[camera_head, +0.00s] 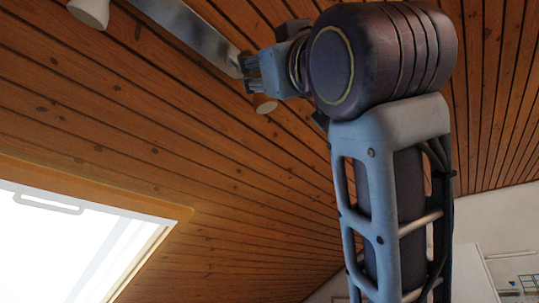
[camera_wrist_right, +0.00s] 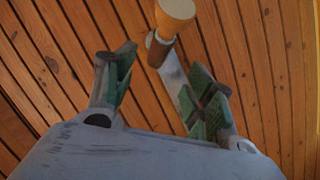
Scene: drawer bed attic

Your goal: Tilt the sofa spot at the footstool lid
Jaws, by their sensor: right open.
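A ceiling spot lamp with a pale, orange-tinted head (camera_wrist_right: 175,12) and a dark joint shows at the top of the right wrist view, just beyond the fingertips. In the head view this spot (camera_head: 265,104) hangs near the end of the metal rail, below my right gripper (camera_head: 246,67). My right gripper, also in the wrist view (camera_wrist_right: 163,64), is open with green-padded fingers apart and nothing held. A second, white spot (camera_head: 90,10) is at the top left. I cannot tell from labels which is the sofa spot. The footstool lid and my left gripper are out of view.
The metal rail (camera_head: 190,36) runs along the sloping wood-plank ceiling (camera_head: 110,110) and passes close to my right fingers. A bright skylight (camera_head: 70,240) with a wooden frame is at the lower left. My right arm covers the right middle of the head view.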

